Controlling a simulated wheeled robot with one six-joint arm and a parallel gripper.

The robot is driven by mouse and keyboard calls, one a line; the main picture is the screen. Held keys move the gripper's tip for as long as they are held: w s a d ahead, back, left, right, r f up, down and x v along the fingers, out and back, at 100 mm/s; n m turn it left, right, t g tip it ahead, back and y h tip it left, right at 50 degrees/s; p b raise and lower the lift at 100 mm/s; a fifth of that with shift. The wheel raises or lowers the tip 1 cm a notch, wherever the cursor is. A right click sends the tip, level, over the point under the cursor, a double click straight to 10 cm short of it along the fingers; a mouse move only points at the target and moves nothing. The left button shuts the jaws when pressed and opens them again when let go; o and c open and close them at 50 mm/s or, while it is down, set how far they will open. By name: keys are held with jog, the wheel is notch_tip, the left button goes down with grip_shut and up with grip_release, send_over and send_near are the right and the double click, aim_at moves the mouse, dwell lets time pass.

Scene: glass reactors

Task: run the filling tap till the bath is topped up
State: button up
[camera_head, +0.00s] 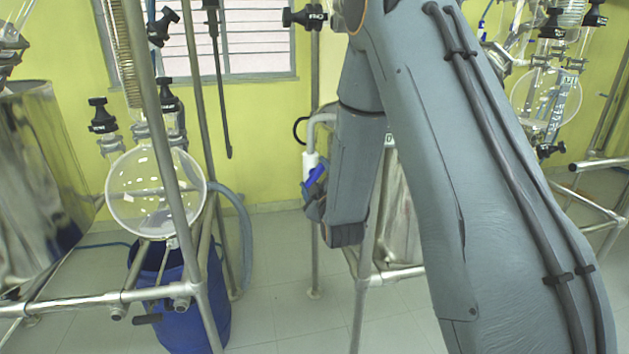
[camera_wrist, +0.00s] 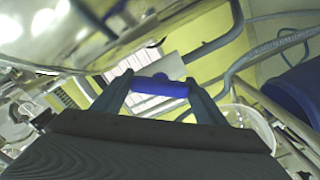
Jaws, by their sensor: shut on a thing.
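The filling tap has a white body (camera_head: 310,160) and a blue lever handle (camera_head: 316,176). It sits on an upright pipe left of my forearm in the head view. My gripper (camera_head: 314,196) is at the tap, partly hidden by its own wrist. In the wrist view the blue handle (camera_wrist: 160,86) lies crosswise between my two fingertips (camera_wrist: 158,92), which are shut on it. A shiny steel vessel (camera_head: 405,225), possibly the bath, stands behind my arm and is mostly hidden. No water level or flow can be seen.
A round glass flask (camera_head: 155,192) on a metal frame (camera_head: 70,308) stands at the left, above a blue drum (camera_head: 190,325). Another steel vessel (camera_head: 40,170) is at the far left. A frame rail (camera_head: 600,162) stands at the right. Bare floor (camera_head: 270,270) shows between the frames.

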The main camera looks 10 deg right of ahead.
jog(key=shift+n, duration=0.5)
jog(key=o, duration=1.1)
jog(key=shift+c, duration=0.2)
jog(key=s+b, duration=0.2)
jog(key=s, duration=0.5)
jog(key=shift+s+b, duration=0.3)
jog(key=shift+s, duration=0.1)
